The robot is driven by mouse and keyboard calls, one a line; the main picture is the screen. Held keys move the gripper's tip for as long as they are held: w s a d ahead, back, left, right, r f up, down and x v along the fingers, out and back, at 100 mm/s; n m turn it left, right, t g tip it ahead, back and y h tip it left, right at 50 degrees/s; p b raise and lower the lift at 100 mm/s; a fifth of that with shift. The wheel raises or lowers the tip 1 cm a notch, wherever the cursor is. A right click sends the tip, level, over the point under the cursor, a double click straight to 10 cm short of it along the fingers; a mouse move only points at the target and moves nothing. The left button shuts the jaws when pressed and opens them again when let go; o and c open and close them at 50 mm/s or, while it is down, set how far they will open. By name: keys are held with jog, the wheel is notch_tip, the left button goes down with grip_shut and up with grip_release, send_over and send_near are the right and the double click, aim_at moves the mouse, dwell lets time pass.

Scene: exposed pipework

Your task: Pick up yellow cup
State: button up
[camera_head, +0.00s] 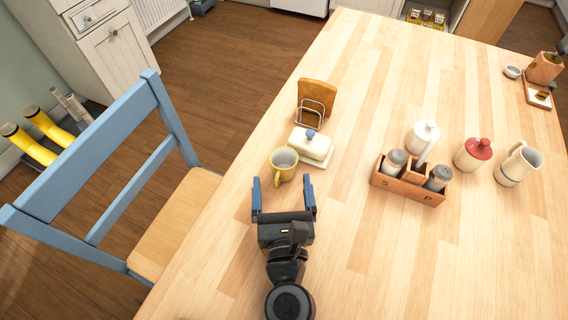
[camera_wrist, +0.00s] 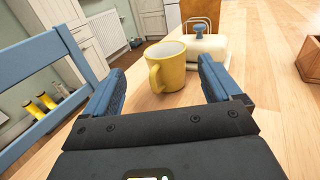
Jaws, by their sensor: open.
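The yellow cup (camera_head: 283,166) stands upright on the wooden table, near the table's left edge. Its inside is white, and its handle points toward my gripper. My gripper (camera_head: 283,183) is open and empty, with its blue fingers pointing at the cup from the near side. In the wrist view the cup (camera_wrist: 166,67) shows beyond and between the two fingers of my gripper (camera_wrist: 162,75). The fingers do not appear to touch it.
A white butter dish (camera_head: 311,147) with a blue knob stands close behind the cup on its right. A wooden condiment caddy (camera_head: 408,183) stands to the right. A blue chair (camera_head: 110,170) is at the table's left edge. The near table is clear.

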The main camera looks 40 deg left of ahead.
aim_at(285, 170)
jog(key=x, duration=0.6)
jog(key=shift+w+d+r, duration=0.2)
jog(key=c, duration=1.2)
